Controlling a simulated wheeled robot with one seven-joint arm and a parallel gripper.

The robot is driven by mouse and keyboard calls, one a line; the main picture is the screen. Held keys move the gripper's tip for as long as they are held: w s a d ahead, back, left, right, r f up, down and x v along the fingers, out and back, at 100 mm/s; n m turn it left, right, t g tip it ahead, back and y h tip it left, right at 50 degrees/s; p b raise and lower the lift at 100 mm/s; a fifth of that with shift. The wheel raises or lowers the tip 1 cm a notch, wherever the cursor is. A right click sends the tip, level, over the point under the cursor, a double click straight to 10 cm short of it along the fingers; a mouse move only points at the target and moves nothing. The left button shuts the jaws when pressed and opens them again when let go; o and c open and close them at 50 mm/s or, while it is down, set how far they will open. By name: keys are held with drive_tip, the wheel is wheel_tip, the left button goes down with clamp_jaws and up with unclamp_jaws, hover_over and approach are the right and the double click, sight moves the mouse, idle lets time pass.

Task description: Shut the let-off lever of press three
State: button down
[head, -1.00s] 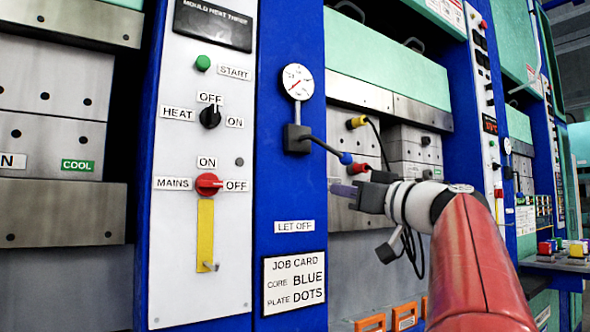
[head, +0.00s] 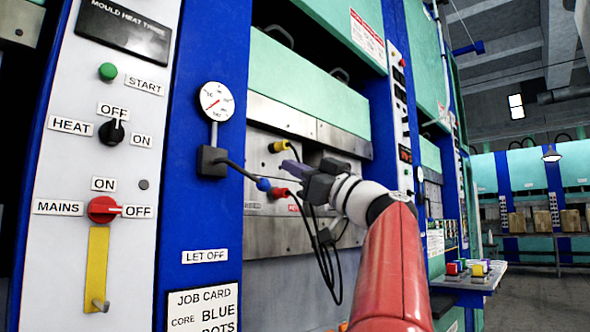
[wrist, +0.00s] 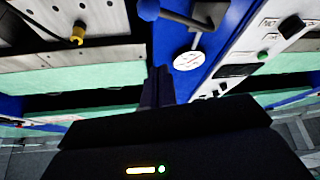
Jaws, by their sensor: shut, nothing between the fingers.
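The let-off lever is a thin dark rod (head: 237,170) with a blue knob (head: 263,184). It comes out of a dark valve block (head: 212,161) under a round gauge (head: 213,102), and slopes slightly down to the right. The "LET OFF" label (head: 205,256) is below on the blue column. The panel (head: 123,29) left of it reads "MOULD HEAT THREE". In the wrist view the blue knob (wrist: 148,10) is at the top edge. My gripper (head: 290,168) is shut and empty, just right of and above the knob in the head view, apparently not touching it.
A yellow plug (head: 278,147) and a red plug (head: 280,193) with black cables sit on the platen behind my gripper. A small table (head: 478,281) with coloured blocks stands at right. Open floor lies beyond.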

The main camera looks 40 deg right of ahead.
sight(245, 174)
drive_tip(key=p+x, duration=0.4)
drive_tip(key=x, duration=0.4)
drive_tip(key=shift+w+d+f+b, duration=0.15)
drive_tip(key=shift+f+b, duration=0.15)
drive_tip(key=shift+f, duration=0.4)
drive_tip(key=shift+s+d+f+b, duration=0.1)
drive_tip(key=shift+d+f+b, duration=0.15)
drive_tip(key=shift+f, duration=0.45)
drive_tip(key=shift+w+d+f+b, duration=0.1)
drive_tip(key=shift+f+b, duration=0.25)
drive_tip(key=shift+f, duration=0.35)
drive_tip(key=shift+f, duration=0.1)
